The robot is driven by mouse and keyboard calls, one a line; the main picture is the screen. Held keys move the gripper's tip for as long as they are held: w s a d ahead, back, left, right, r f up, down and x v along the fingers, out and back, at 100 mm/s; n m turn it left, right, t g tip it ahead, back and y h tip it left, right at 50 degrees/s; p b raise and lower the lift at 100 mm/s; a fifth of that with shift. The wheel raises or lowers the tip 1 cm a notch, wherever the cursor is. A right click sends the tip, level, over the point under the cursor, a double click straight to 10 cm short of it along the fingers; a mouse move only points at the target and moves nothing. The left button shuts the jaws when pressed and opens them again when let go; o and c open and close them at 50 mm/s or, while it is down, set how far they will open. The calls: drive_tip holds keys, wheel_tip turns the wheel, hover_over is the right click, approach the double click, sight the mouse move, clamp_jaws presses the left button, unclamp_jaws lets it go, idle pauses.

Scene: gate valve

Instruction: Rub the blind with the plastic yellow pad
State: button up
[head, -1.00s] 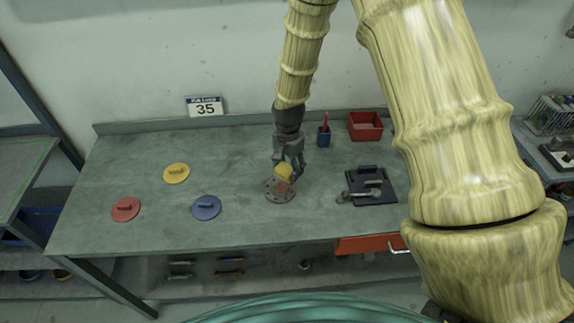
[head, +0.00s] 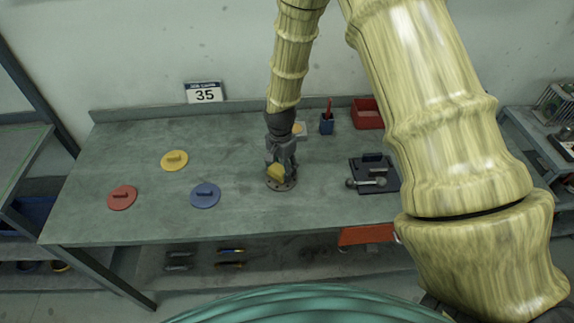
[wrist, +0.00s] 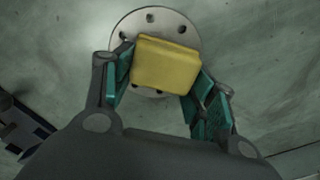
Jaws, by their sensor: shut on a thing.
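The blind is a round grey metal disc with a ring of bolt holes. It lies flat on the bench, and its rim shows in the head view (head: 283,187) and in the wrist view (wrist: 128,27). My gripper (head: 278,166) is shut on the yellow pad (head: 276,173), a yellow block that fills the space between the fingers in the wrist view (wrist: 165,65). The pad is over the blind and hides much of its face. I cannot tell whether the pad touches the blind.
Red (head: 122,198), yellow (head: 174,160) and blue (head: 205,195) round discs with handles lie on the left of the bench (head: 110,150). A dark tray (head: 375,186) with metal tools is at the right. A blue cup (head: 326,124) and a red bin (head: 367,113) stand at the back.

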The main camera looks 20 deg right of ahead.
sight(271, 167)
drive_tip(key=shift+w+a, duration=0.1)
drive_tip(key=shift+a, duration=0.25)
drive_tip(key=shift+a+f, duration=0.15)
drive_tip(key=shift+a, duration=0.15)
drive_tip(key=shift+w+a, duration=0.35)
drive_tip(key=shift+a, duration=0.55)
drive_tip(key=shift+b, duration=0.3)
drive_tip(key=shift+s+d, duration=0.2)
drive_tip(key=shift+d, duration=0.3)
drive_tip(key=shift+s+d, duration=0.15)
drive_tip(key=shift+d, duration=0.35)
drive_tip(key=d, duration=0.2)
drive_tip(key=s+d+p, duration=0.1)
drive_tip(key=d, duration=0.1)
drive_tip(key=shift+d+r, duration=0.1)
drive_tip(key=shift+r, duration=0.2)
wheel_tip(271, 167, up, 8)
drive_tip(key=p, duration=0.4)
drive_tip(key=shift+p, duration=0.3)
